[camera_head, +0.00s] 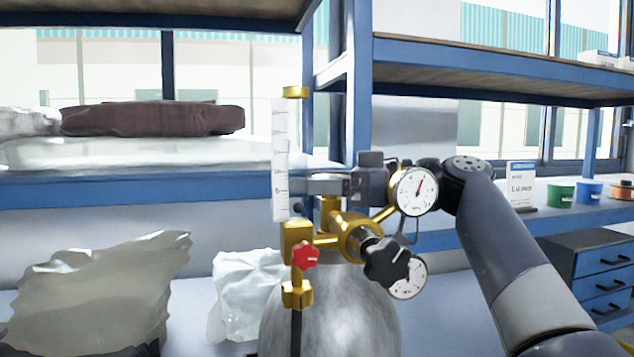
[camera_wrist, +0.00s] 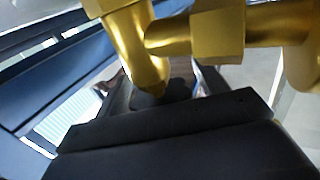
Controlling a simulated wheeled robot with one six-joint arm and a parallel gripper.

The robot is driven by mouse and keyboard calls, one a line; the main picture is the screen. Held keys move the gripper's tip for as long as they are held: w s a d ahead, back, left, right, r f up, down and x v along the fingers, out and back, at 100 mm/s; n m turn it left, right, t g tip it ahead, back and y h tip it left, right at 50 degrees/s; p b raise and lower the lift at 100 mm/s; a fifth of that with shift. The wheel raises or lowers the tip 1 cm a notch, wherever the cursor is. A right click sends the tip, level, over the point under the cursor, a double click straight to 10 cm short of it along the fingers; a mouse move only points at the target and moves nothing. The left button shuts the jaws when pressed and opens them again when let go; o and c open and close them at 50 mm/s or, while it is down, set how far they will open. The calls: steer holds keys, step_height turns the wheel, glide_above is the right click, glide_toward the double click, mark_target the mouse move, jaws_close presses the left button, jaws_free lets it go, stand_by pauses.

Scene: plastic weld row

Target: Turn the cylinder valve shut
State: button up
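A grey gas cylinder (camera_head: 335,315) stands upright in the head view, with brass valve fittings (camera_head: 350,235) on top. A black lobed knob (camera_head: 387,262) faces me at the front of the brass body. A small red knob (camera_head: 305,256) sits at left under a clear scaled tube (camera_head: 280,160). My gripper (camera_head: 328,184) reaches in from the right, at the top of the brass stem, behind the upper gauge. In the wrist view the brass pipework (camera_wrist: 150,45) runs close before and between my gripper's (camera_wrist: 165,90) fingertips. Whether they touch or clamp it is unclear.
Two round gauges, upper (camera_head: 413,191) and lower (camera_head: 408,279), sit close beside my arm. A blue shelf post (camera_head: 357,90) rises behind. Plastic bags (camera_head: 105,290) lie at left. A drawer cabinet (camera_head: 600,275) and green and blue tubs (camera_head: 561,195) are at right.

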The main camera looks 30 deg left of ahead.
mark_target(317, 175)
steer(key=shift+o, duration=0.2)
step_height(317, 175, up, 10)
steer(key=p, duration=0.4)
steer(key=shift+p, duration=0.4)
steer(key=w+d+f+n+g+h+p, duration=0.3)
steer(key=w+d+f+n+g+p, duration=0.2)
steer(key=d+f+g, duration=0.35)
steer(key=shift+t, duration=0.95)
steer(key=x, duration=0.3)
steer(key=f+x, duration=0.1)
steer(key=x, duration=0.2)
steer(key=f+x, duration=0.1)
steer(key=x, duration=0.2)
steer(key=shift+s+a+p, duration=0.15)
steer(key=shift+a+p, duration=0.15)
